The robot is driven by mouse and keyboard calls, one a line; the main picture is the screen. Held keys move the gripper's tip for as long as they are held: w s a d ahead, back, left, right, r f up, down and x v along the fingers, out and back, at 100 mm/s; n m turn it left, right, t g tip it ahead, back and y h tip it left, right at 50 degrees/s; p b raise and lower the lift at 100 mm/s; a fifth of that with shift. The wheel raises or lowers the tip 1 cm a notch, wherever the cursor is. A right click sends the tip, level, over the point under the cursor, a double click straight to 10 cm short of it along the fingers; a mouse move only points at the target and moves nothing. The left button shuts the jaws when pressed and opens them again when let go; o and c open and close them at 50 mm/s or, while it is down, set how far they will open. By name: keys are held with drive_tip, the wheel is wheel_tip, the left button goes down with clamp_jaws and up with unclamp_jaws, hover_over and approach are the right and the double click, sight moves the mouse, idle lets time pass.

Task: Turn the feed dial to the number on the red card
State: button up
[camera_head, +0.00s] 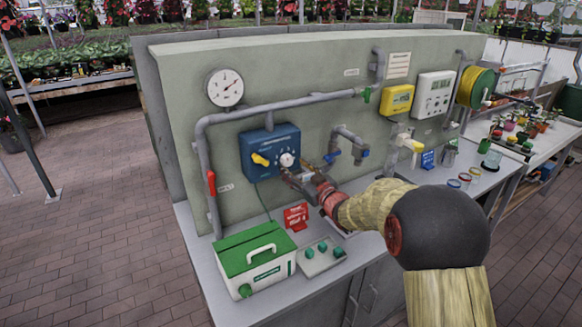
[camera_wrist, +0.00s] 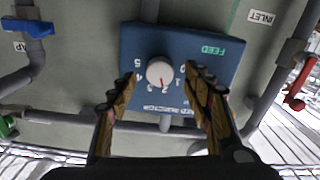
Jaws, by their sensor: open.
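The feed dial is a white round knob (camera_head: 287,159) on a blue box (camera_head: 257,148) on the grey-green wall panel. In the wrist view the knob (camera_wrist: 160,72) has a red pointer mark near the 2, with numbers 0 to 5 around it. My gripper (camera_head: 290,173) is open in front of the box. In the wrist view its fingers (camera_wrist: 160,80) are on either side of the knob, apart from each other; whether they touch the knob I cannot tell. The red card (camera_head: 296,215) stands on the bench below; its number is too small to read.
A green-and-white case (camera_head: 254,260) and a grey button box (camera_head: 322,257) sit on the bench. Grey pipes, a red-handled valve (camera_head: 212,183) and a blue-handled tap (camera_head: 332,156) flank the box.

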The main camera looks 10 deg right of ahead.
sight(287, 160)
drive_tip(key=shift+x, duration=1.4)
drive_tip(key=shift+c, duration=0.8)
drive_tip(key=c, duration=1)
